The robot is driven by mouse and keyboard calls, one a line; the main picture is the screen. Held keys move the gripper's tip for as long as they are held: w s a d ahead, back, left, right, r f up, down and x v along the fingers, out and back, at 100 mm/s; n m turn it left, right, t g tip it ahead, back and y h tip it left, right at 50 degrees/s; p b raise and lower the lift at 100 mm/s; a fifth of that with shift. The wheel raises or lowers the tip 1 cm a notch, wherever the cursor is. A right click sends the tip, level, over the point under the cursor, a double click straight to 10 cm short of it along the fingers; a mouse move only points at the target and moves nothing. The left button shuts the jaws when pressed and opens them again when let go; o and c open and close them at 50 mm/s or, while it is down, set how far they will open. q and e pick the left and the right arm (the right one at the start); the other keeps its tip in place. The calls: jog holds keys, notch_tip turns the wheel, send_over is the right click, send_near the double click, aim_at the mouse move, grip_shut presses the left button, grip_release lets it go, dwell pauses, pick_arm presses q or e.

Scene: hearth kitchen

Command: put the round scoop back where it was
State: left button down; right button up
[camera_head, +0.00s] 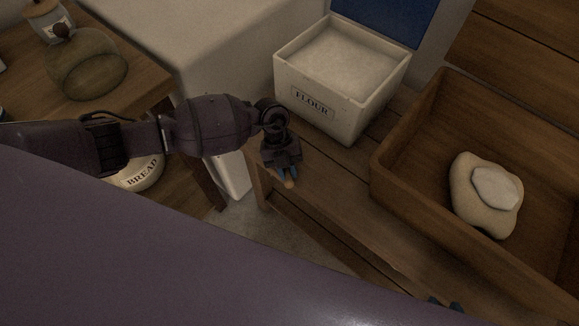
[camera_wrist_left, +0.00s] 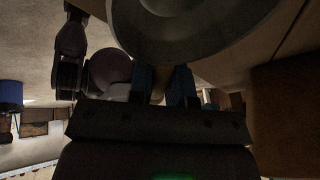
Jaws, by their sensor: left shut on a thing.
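My left gripper (camera_head: 287,172) is shut in front of the flour box, above the front edge of the wooden bench. A small tan end, likely of the round scoop's handle (camera_head: 290,184), shows at its fingertips. In the left wrist view the round scoop (camera_wrist_left: 190,35) is a large grey round shape at the top, close to the camera. The blue fingers of my left gripper (camera_wrist_left: 160,86) are below it, with a tan handle between them. The scoop's round part is hidden in the head view. My right gripper (camera_head: 444,303) shows only two blue fingertips, apart, at the bottom edge.
A white flour box (camera_head: 325,115), filled with flour, stands open on the bench (camera_head: 340,190). To its right is a wooden trough (camera_head: 410,180) holding a pale lump of dough (camera_head: 465,205).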

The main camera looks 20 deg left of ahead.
pick_arm(q)
jog(key=shift+f, duration=0.15)
jog(key=c, duration=1.1)
grip_release()
jog(key=shift+o, duration=0.2)
jog(key=p+v, duration=0.2)
jog(key=v, duration=1)
jog(key=shift+p, duration=0.3)
